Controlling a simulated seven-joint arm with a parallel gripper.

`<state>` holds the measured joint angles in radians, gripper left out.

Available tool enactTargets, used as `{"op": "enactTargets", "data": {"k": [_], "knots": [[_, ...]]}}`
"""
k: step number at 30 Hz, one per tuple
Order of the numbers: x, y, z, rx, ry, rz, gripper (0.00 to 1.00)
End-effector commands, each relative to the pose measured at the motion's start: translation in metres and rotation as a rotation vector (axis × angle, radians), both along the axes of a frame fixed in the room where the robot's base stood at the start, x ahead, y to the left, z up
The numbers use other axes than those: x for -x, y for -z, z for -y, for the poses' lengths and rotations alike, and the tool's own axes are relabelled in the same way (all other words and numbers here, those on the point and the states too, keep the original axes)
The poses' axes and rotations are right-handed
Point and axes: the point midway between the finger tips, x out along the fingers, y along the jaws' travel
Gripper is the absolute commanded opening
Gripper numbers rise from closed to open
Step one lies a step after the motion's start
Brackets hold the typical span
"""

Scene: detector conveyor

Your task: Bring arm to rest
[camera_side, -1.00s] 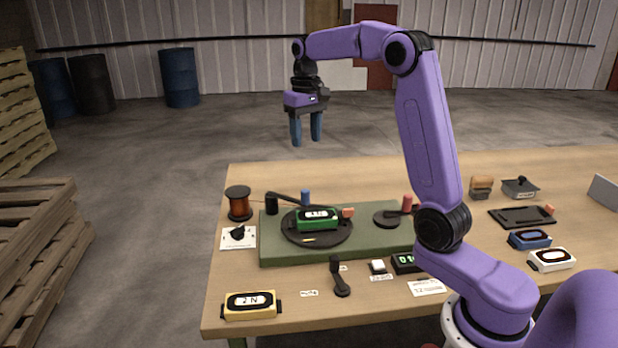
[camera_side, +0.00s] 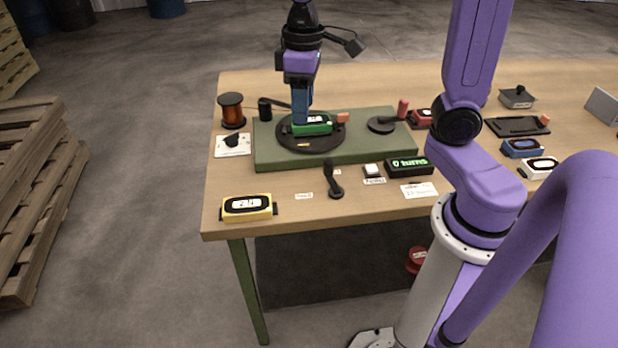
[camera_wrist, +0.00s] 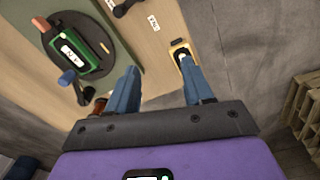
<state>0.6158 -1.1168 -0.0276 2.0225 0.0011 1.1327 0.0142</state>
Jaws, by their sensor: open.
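My gripper (camera_side: 302,120) hangs fingers-down on blue fingers, and in the side view it overlaps the far side of the turntable (camera_side: 285,138). It is open and empty in the wrist view (camera_wrist: 160,92), with wide space between the fingertips. A green-cased device (camera_side: 318,128) lies on the turntable and also shows in the wrist view (camera_wrist: 82,55), off to the left of the fingers. The wrist view has the table's edge and floor between the fingers, so I cannot tell the gripper's height above the table.
The green base (camera_side: 380,148) carries the turntable, a small black disc (camera_side: 380,125) and posts. A copper spool (camera_side: 232,113) stands at left. A yellow device (camera_side: 247,206) lies at the front left corner. Blue (camera_side: 521,148) and white (camera_side: 540,166) devices lie at right.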

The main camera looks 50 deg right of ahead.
Motion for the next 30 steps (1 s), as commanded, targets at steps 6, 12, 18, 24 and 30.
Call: {"op": "enactTargets", "data": {"k": [6,12,18,24,30], "knots": [[0.065,0.016,-0.014,-0.004,-0.206,0.005,0.51],[0.124,0.034,-0.013,-0.007,-0.39,0.007,0.51],[0.169,0.048,-0.004,-0.01,-0.54,0.01,0.51],[0.187,0.055,0.002,-0.012,-0.607,0.011,0.51],[0.189,0.056,0.003,-0.012,-0.613,0.011,0.51]]}}
